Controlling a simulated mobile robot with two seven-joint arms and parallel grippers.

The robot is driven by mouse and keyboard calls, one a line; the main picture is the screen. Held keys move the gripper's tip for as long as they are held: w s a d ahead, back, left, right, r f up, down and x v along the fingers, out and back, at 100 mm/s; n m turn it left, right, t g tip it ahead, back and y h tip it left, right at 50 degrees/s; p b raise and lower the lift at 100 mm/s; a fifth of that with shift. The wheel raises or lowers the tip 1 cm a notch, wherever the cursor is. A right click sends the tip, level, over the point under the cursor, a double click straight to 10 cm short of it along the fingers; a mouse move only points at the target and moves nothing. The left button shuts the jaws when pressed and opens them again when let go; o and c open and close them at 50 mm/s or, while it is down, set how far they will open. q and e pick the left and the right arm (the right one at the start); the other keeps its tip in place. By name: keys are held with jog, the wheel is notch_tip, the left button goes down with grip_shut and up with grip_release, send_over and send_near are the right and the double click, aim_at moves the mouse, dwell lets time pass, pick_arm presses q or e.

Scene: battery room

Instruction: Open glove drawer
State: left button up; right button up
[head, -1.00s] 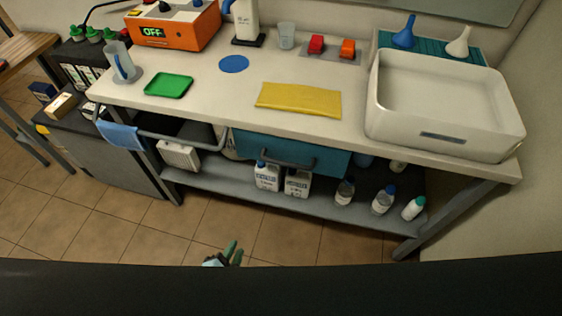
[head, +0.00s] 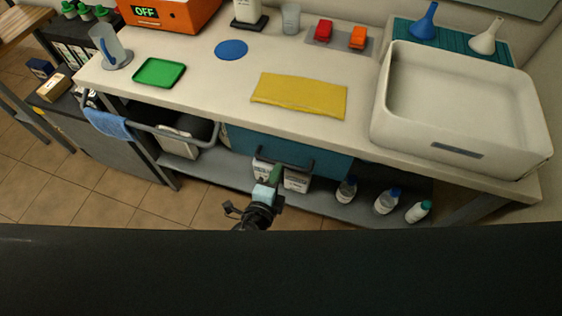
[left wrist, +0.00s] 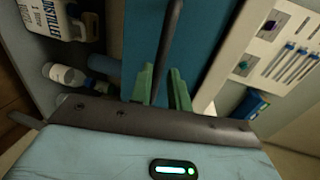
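The teal drawer (head: 330,158) hangs under the white bench top and looks shut. Its dark bar handle (head: 297,164) runs across the front. My left gripper (head: 274,177) is just in front of the handle's left part. In the left wrist view, the teal drawer front (left wrist: 205,40) fills the middle and the handle bar (left wrist: 170,40) passes between the two green fingers of my left gripper (left wrist: 161,82). The fingers are apart, with a gap to the bar; I cannot tell how deep the bar sits between them. My right gripper is not in view.
A blue cloth (head: 107,123) hangs on a grey rail left of the drawer. The lower shelf (head: 225,172) holds white jugs and several bottles (head: 387,201). The bench top carries a yellow cloth (head: 299,95), a green tray (head: 159,73) and a white basin (head: 458,148).

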aim_at(281, 162)
pick_arm(q)
jog(key=shift+x, duration=2.3)
grip_shut()
